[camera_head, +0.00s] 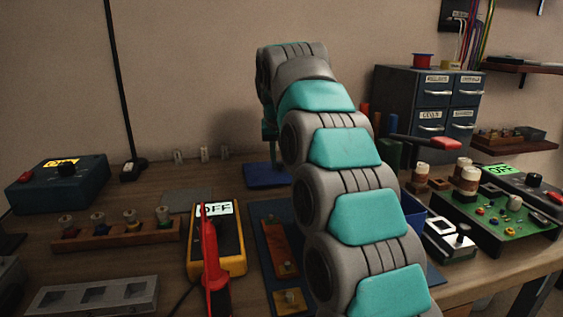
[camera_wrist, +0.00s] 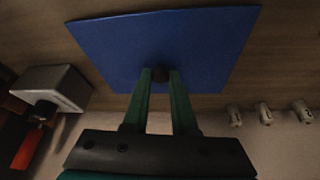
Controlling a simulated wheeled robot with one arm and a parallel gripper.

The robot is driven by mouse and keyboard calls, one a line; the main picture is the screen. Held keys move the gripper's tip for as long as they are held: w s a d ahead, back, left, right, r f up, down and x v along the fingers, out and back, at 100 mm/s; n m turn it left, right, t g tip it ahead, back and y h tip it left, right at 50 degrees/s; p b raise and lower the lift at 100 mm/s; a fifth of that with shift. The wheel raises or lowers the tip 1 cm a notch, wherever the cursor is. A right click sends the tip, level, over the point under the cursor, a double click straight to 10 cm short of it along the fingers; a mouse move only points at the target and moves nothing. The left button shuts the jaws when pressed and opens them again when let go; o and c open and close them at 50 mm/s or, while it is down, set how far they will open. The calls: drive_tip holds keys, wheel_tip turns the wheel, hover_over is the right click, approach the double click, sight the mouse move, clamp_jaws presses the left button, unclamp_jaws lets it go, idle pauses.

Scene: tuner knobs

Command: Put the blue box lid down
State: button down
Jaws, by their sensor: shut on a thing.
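The blue box lid (camera_head: 262,176) is a flat blue plate at the back of the workbench, left of my arm. In the wrist view the lid (camera_wrist: 170,45) spreads below my gripper (camera_wrist: 161,76), whose green fingers are shut on its small dark knob. In the head view my gripper (camera_head: 270,148) points down over the lid, partly hidden by my arm. The lid looks roughly level and close to the bench; I cannot tell whether it touches. A blue box (camera_head: 412,212) shows partly behind my arm on the right.
A wooden knob rack (camera_head: 120,236) and blue device (camera_head: 62,187) lie left. A drawer cabinet (camera_head: 400,90) and green circuit board (camera_head: 500,218) are right. Small white pieces (camera_head: 204,154) stand by the wall.

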drive_tip(key=shift+f, duration=0.15)
drive_tip(key=c, duration=0.7)
unclamp_jaws()
